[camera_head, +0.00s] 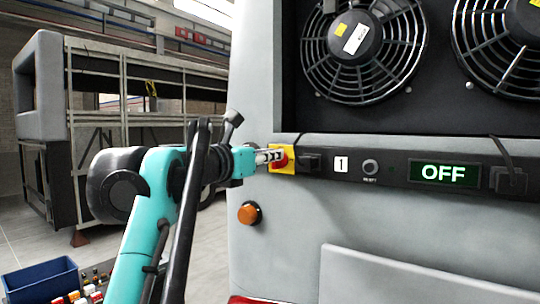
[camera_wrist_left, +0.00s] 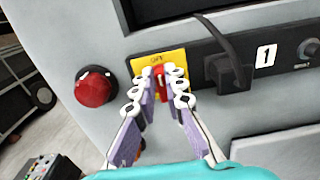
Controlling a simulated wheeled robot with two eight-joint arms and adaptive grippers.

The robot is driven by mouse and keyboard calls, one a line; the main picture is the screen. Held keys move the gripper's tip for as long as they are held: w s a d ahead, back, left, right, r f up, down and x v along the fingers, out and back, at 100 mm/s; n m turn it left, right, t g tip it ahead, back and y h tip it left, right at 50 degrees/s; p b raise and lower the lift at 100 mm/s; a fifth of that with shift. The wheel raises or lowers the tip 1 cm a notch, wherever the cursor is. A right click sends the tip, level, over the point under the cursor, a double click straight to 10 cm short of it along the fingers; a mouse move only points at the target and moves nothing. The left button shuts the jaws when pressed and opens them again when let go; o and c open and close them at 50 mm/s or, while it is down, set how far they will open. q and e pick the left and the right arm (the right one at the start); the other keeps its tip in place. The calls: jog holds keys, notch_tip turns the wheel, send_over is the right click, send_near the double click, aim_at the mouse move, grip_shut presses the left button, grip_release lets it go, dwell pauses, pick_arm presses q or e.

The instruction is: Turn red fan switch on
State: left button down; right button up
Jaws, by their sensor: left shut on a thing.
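The red fan switch (camera_head: 281,161) sits on a yellow plate (camera_head: 286,167) at the left end of the black panel strip. In the left wrist view the red switch (camera_wrist_left: 160,84) stands between my fingertips, in front of the yellow plate (camera_wrist_left: 174,58). My left gripper (camera_head: 270,156) reaches it from the left and is shut on it; the fingers (camera_wrist_left: 159,77) hide part of the switch. The display (camera_head: 444,173) on the strip reads OFF in green. My right gripper is not in view.
Two fans (camera_head: 364,48) sit above the strip. Black plugs with cables (camera_head: 308,160), a label "1" and a round button (camera_head: 370,167) are right of the switch. An orange lamp (camera_head: 249,213) is below. A red dome (camera_wrist_left: 95,87) is left of the plate.

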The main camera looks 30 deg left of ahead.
pick_arm(q)
jog(key=shift+m, duration=0.3)
jog(key=shift+d+f+m+p, duration=0.25)
jog(key=shift+m+p, duration=0.45)
jog(key=shift+m, duration=2.15)
jog(key=shift+d+f+m+p, duration=0.3)
jog(key=shift+m+p, duration=0.45)
jog(key=shift+m, duration=2.15)
jog(key=shift+d+f+m+p, duration=0.25)
jog(key=shift+m+p, duration=0.45)
jog(key=shift+m, duration=2.15)
jog(key=c, duration=1.6)
grip_release()
jog(key=shift+s, duration=0.1)
jog(key=s, duration=0.7)
jog(key=shift+s+a, duration=0.2)
jog(key=shift+a, duration=0.05)
